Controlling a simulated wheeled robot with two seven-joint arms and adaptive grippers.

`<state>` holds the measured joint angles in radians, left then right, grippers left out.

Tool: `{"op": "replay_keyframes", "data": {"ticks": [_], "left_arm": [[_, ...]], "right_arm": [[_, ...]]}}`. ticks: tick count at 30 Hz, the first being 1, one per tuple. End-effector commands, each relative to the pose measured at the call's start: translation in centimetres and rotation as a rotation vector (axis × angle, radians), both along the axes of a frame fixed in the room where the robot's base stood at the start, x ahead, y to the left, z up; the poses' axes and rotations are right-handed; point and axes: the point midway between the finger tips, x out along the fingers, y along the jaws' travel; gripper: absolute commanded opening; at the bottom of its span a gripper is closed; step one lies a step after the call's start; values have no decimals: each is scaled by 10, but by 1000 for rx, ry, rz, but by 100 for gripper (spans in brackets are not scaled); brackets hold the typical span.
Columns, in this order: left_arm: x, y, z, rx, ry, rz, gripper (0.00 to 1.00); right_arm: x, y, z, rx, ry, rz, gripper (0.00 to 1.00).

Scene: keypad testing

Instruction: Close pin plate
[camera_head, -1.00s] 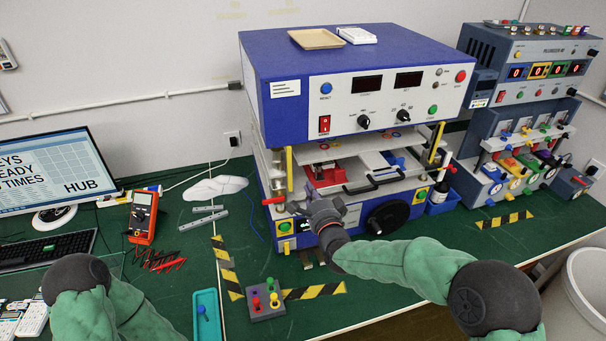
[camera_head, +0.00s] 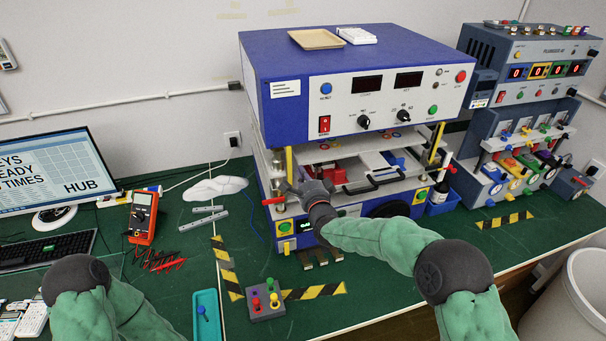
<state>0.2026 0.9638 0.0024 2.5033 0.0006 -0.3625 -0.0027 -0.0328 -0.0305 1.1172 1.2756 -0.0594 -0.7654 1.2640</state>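The pin plate (camera_head: 408,182) is a pale panel with a black bar handle, set in the opening of the blue and white test machine (camera_head: 290,103). It lies roughly level, with a gap above it where red and blue parts show. My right gripper (camera_head: 291,188) is at the left front of the machine, by the plate's left end and close to the red-tipped lever (camera_head: 272,201). Its fingers are small and partly hidden by my wrist, so neither their opening nor contact is clear. Only my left arm shows at the lower left; its gripper is out of view.
A four-knob control box (camera_head: 266,306) stands between striped tapes in front of the machine. A blue tray (camera_head: 207,318) and an orange multimeter (camera_head: 142,217) lie to the left. A second tester (camera_head: 522,65) stands at the right. Green bench left of the machine is partly clear.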

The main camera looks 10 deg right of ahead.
Motion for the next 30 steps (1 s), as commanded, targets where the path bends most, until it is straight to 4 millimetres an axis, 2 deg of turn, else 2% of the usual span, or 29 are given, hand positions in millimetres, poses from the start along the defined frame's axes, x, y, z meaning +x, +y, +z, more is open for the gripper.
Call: {"op": "replay_keyframes", "data": {"ticks": [5,12,15,30], "left_arm": [[0,0,-6,0,0,0,0],[0,0,-28,0,0,0,0],[0,0,-31,0,0,0,0],[0,0,-32,0,0,0,0]], "right_arm": [[7,0,-1,0,-3,-1,0],[38,3,-4,-1,0,0,0],[46,3,-3,-1,0,0,0],[48,4,0,0,0,0,0]]}}
